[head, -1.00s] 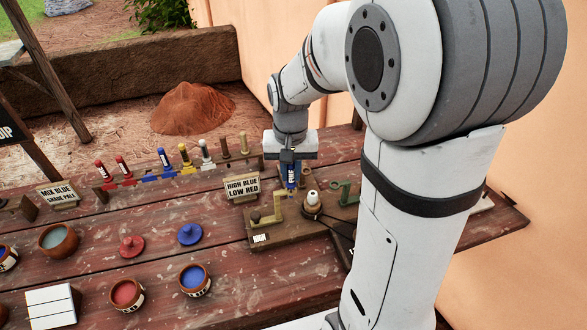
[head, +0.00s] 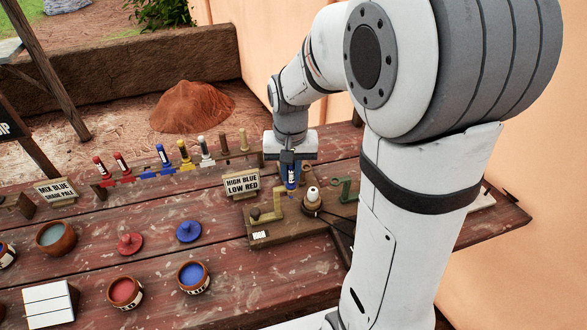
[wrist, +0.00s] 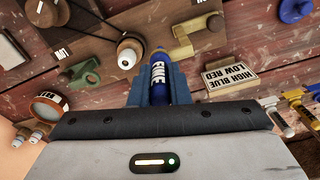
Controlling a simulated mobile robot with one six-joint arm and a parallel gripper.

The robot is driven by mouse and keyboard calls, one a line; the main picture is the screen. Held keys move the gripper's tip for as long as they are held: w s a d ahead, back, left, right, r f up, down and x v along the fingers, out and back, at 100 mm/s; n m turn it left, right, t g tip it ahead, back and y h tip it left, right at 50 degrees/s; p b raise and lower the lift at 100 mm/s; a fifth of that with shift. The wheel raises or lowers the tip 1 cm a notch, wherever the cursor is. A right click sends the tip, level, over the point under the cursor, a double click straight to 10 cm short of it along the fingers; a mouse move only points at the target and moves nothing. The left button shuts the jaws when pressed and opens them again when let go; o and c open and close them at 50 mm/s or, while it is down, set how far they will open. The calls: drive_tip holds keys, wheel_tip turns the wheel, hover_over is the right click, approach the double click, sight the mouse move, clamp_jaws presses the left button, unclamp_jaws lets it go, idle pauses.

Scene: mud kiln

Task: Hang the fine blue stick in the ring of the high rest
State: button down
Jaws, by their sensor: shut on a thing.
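My gripper (head: 291,163) is shut on the fine blue stick (head: 291,176), which hangs below the fingers above the back of a wooden board. In the wrist view the stick (wrist: 158,75) shows its "FINE" label between the blue fingers, tip outward. The board (head: 290,233) carries a tan bracket (head: 268,216), left of the stick in the head view, and a green ringed rest (head: 346,190) to its right. The tan bracket (wrist: 197,36) and green rest (wrist: 85,76) also show in the wrist view. I cannot tell which is the high rest. The stick appears apart from both.
A pale-topped knob (head: 312,196) stands between the rests. A "HIGH BLUE LOW RED" sign (head: 241,183) stands left of the board. A row of colored sticks (head: 163,157) stands at the back left. Red (head: 126,291) and blue (head: 193,278) paint pots stand in front.

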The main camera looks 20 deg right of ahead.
drive_tip(key=c, duration=1.3)
unclamp_jaws()
drive_tip(key=shift+o, duration=0.6)
drive_tip(key=o, duration=0.4)
drive_tip(key=shift+c, duration=0.2)
drive_tip(key=shift+r+p, duration=2.9)
drive_tip(key=shift+r, duration=0.85)
